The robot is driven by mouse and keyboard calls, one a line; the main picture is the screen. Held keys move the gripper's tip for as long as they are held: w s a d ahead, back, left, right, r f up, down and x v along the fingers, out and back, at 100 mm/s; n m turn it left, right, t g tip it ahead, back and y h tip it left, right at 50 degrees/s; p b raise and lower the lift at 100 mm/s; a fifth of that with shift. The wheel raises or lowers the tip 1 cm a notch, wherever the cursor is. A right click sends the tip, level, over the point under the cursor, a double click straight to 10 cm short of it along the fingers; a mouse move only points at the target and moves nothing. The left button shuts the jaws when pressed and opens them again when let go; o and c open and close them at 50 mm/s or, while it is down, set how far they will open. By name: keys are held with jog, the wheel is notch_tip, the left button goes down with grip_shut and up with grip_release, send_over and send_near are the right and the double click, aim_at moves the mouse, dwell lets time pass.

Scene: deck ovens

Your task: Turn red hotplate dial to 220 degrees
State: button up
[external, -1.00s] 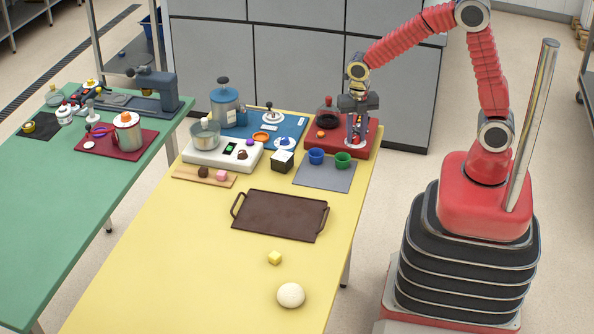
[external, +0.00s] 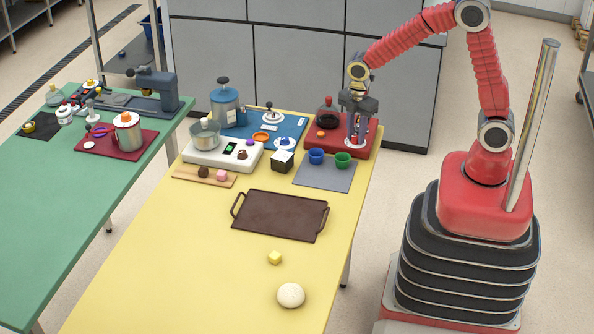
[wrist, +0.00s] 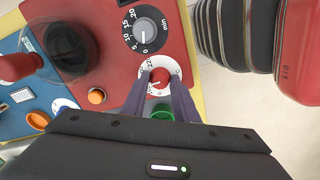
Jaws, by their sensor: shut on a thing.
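The red hotplate (external: 365,147) sits at the far right of the yellow table, with a dark pot on it. In the wrist view its red body (wrist: 172,38) carries a dark timer dial marked in minutes (wrist: 143,38) and a white-ringed temperature dial with a red knob (wrist: 159,77). My gripper (external: 356,139) points down over the hotplate's right side. In the wrist view its two fingers (wrist: 160,88) are shut on the red knob, one on each side. The fingers hide part of the dial's scale, and I cannot read its setting.
An orange button (wrist: 97,96) is on the hotplate near the dial. A blue cup (external: 316,156) and a green cup (external: 342,160) stand on a grey mat just in front. The table's near part is mostly clear.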

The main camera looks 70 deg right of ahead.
aim_at(357, 136)
jog(key=m, duration=1.4)
dwell(0.4)
jog(key=o, duration=1.1)
jog(key=shift+c, duration=0.2)
notch_tip(357, 136, up, 14)
jog(key=shift+f, duration=0.15)
